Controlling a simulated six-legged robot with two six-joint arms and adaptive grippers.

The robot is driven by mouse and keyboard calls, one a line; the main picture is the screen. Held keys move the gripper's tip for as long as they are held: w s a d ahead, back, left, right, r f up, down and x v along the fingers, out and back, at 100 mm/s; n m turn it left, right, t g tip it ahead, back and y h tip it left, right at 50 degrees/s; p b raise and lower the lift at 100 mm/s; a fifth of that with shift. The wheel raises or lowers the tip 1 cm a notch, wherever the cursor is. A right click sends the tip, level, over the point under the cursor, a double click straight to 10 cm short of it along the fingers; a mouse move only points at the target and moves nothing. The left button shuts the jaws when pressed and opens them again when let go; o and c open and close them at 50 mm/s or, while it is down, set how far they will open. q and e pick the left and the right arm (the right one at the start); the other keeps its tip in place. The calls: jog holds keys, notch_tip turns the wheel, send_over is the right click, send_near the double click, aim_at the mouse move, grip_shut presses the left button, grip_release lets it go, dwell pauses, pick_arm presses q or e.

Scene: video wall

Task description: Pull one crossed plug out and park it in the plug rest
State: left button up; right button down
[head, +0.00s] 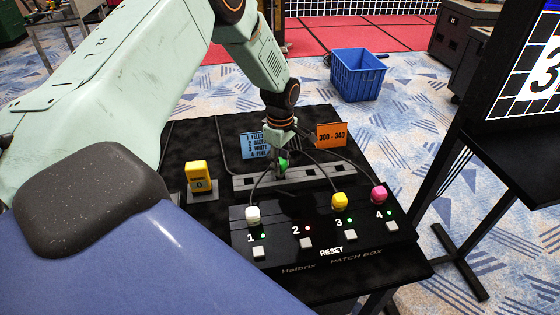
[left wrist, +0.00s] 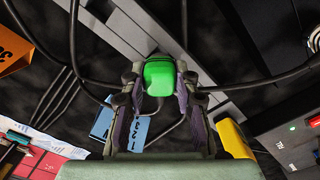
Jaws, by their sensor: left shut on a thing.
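My left gripper (head: 283,160) is shut on the green plug (left wrist: 159,76); the plug's green head also shows between the fingers in the head view. The plug is at the grey slotted plug rest (head: 318,176), at its middle; I cannot tell whether its tip is in a slot or just above. On the black patch box (head: 330,262), the white plug (head: 253,214) is at socket 1, the yellow plug (head: 340,200) at 3 and the pink plug (head: 379,194) at 4. Socket 2 shows no plug and a red light; the others show green lights. My right gripper is out of view.
A blue card (head: 254,146) listing colours and an orange card (head: 331,135) stand behind the rest. A yellow device (head: 200,177) stands left of it. Dark cables loop around the rest. A blue crate (head: 357,76) is on the floor beyond; a video panel rises at right.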

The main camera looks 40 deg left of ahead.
pick_arm(q)
jog(key=shift+f, duration=0.8)
jog(key=o, duration=1.2)
jog(key=o, duration=0.5)
jog(key=shift+o, duration=0.2)
jog(key=shift+r+p, duration=3.5)
jog(key=shift+p, duration=0.2)
jog(key=shift+f, duration=0.1)
notch_tip(320, 180, down, 6)
jog(key=b, duration=0.7)
